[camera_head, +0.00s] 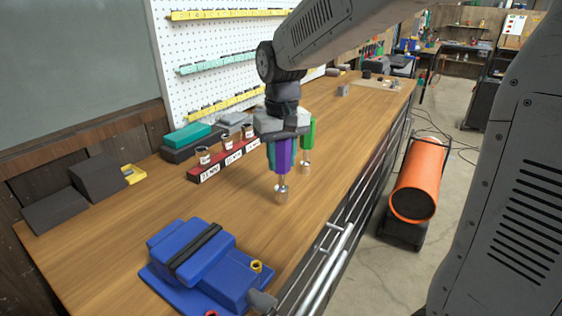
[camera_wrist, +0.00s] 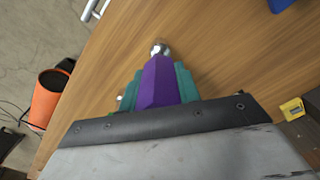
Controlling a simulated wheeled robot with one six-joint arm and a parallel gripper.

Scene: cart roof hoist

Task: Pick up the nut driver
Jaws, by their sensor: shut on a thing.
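A nut driver with a purple handle (camera_head: 284,157) and a metal shaft and socket stands upright over the workbench. My gripper (camera_head: 279,165) comes down from above, its teal fingers shut on the purple handle. In the wrist view the purple handle (camera_wrist: 160,84) sits between both teal fingers, the round metal end (camera_wrist: 158,47) beyond it. I cannot tell whether the socket touches the wood. A second driver with a green handle (camera_head: 309,134) stands upright just behind and right of my gripper, its metal end near the bench.
A red rack (camera_head: 224,164) with several small labelled jars lies left of my gripper. A blue vise (camera_head: 205,262) is at the bench's near end. A teal-and-dark case (camera_head: 187,138) and dark blocks (camera_head: 98,177) lie along the pegboard side. An orange heater (camera_head: 418,178) stands on the floor.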

